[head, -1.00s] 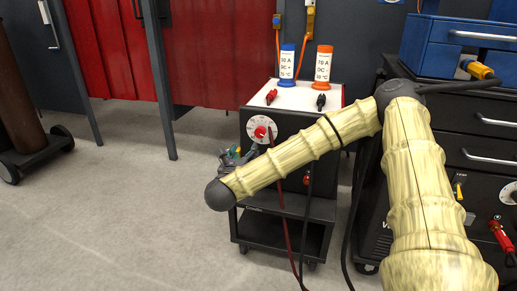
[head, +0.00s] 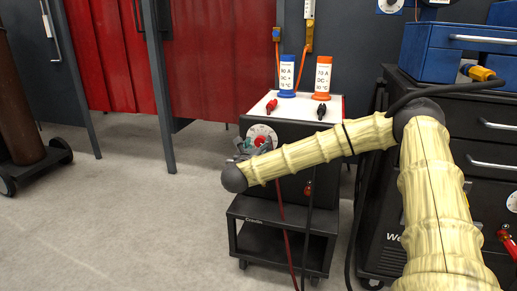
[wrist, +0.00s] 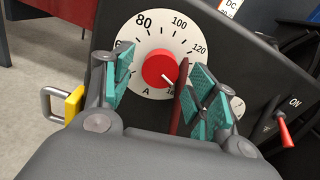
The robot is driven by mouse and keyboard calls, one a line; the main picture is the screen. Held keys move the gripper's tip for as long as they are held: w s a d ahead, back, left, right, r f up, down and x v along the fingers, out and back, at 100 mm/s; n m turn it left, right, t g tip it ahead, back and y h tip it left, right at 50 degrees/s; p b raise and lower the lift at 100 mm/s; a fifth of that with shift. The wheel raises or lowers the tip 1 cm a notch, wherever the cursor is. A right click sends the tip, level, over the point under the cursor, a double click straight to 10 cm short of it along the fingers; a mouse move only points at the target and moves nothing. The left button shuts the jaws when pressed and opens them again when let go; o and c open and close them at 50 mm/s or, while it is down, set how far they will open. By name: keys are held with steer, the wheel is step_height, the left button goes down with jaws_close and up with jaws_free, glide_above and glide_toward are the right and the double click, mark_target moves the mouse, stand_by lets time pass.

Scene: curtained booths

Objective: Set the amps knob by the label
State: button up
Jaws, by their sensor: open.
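The amps knob (wrist: 158,68) is red, at the centre of a white dial (wrist: 143,38) marked 80, 100, 120 and A. Its white pointer line points to the lower right. The dial also shows in the head view (head: 263,131), on the dark front of the machine. My gripper (wrist: 163,85) is open, its teal-padded fingers left and right of the knob, with no clear contact. In the head view my gripper (head: 252,148) covers the dial's lower part. Two label stands, blue (head: 288,75) and orange (head: 323,76), stand on top; their small print is hard to read.
A dark red strip, perhaps a cable (wrist: 181,92), lies between the knob and the right finger. A red lever (wrist: 286,134) marked ON is at the right. The machine stands on a black cart (head: 285,215).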

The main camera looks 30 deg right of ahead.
steer(key=shift+w+d, duration=0.2)
steer(key=shift+d, duration=0.05)
steer(key=shift+c, duration=0.2)
steer(key=c, duration=1)
steer(key=shift+r+n, duration=0.1)
steer(key=shift+n, duration=0.2)
